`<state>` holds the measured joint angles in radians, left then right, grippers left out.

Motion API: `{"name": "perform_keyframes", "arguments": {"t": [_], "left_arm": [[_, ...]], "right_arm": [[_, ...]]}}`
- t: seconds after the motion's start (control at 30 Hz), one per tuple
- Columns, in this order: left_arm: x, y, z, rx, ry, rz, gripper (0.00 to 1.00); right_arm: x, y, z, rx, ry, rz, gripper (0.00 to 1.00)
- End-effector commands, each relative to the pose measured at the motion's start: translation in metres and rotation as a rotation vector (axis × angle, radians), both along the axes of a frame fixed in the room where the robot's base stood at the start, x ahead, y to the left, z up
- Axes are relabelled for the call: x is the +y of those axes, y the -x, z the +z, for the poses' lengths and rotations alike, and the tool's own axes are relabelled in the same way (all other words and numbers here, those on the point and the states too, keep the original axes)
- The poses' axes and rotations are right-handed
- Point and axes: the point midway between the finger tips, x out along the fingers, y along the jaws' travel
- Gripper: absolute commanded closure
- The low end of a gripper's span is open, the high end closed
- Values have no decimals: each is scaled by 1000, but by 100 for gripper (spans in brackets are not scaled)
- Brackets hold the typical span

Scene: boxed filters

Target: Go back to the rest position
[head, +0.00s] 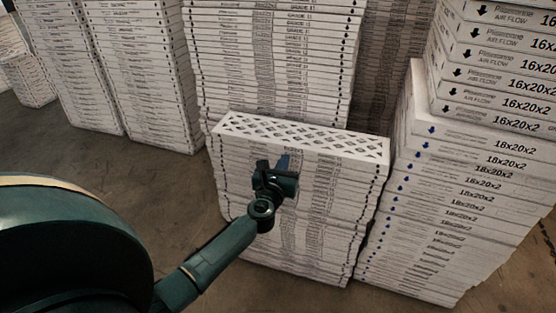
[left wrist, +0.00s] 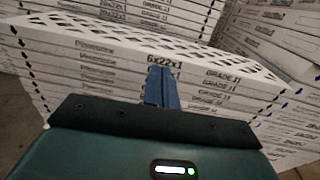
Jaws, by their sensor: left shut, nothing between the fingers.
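My left gripper (head: 283,163) reaches in from the left in the head view, in front of the low stack of boxed filters (head: 300,220). In the left wrist view its blue fingers (left wrist: 160,88) are together with nothing between them. They point at the upper boxes of that stack, near a printed "6x22x1" label. I cannot tell whether the fingertips touch the boxes. The stack's top filter (head: 300,137) has a white lattice face and lies flat. My right gripper is in neither view.
Tall stacks of boxed filters (head: 275,60) stand behind the low stack, with more stacks (head: 155,75) to the left. A tall stack marked 18x20x2 (head: 450,205) stands close on the right, with 16x20x2 boxes (head: 500,70) on top. Bare floor (head: 165,185) shows at the left.

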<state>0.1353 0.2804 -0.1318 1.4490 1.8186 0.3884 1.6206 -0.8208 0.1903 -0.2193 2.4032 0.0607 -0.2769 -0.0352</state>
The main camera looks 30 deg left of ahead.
Motion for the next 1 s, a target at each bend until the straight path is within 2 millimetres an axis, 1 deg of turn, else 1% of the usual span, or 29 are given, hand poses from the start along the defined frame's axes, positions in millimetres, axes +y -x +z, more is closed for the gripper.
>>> {"name": "perform_keyframes", "arguments": {"t": [0.03, 0.1, 0.2, 0.33, 0.5, 0.77, 0.87, 0.97, 1.0], "left_arm": [[-5, 15, 0, 4, 4, -1, 100], [-9, 32, 0, 4, 3, -1, 100], [-15, 53, 0, 3, 3, 1, 100], [-22, 76, -1, 3, 2, 0, 100], [-27, 92, -1, 2, 1, 1, 100], [-29, 96, 0, 2, -13, -4, 100], [-40, 104, 3, 18, -134, -41, 100], [-65, 121, 11, 48, -421, -122, 100], [-79, 131, 15, 61, -583, -162, 100]], "right_arm": [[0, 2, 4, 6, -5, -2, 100], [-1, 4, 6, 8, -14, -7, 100], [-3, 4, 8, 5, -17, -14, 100], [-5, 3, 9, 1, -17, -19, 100], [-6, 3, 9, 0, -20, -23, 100], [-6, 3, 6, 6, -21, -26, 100], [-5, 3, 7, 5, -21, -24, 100], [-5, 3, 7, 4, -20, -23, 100], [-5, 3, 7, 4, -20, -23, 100]]}}
